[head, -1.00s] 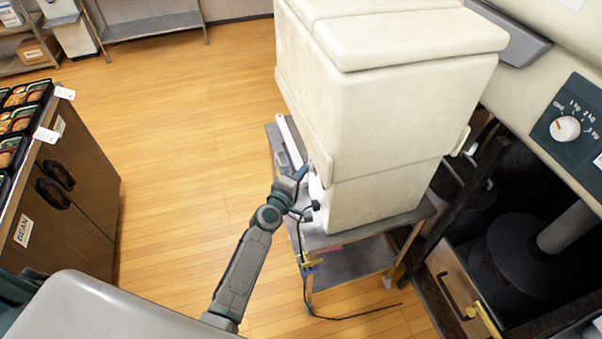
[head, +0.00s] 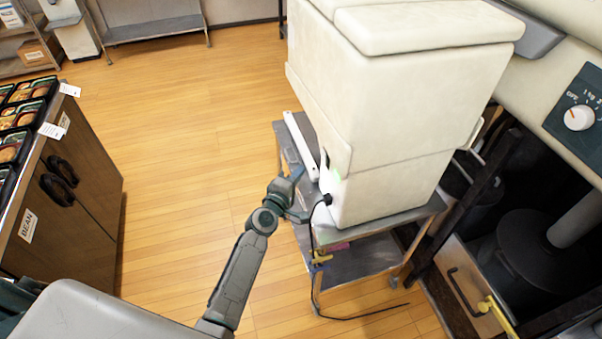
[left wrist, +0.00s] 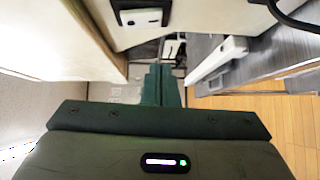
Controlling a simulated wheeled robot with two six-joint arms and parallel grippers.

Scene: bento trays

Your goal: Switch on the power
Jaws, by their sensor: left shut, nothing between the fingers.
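The tall cream machine (head: 400,110) stands on a grey metal cart. In the left wrist view, a black-framed switch plate (left wrist: 140,14) with a pale middle is on a cream face, partly cut off by the top edge. My left gripper (head: 290,188) is left of the machine's lower side, apart from it. Its fingers (left wrist: 162,85) are shut and empty below the switch plate in the left wrist view. My right gripper is out of view.
The cart (head: 372,262) bears a white bar (head: 300,145) beside the machine. The black cable hangs down to the floor. A dial (head: 579,117) on another cream unit is at right. A counter (head: 85,185) with food trays stands at left, with open floor between.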

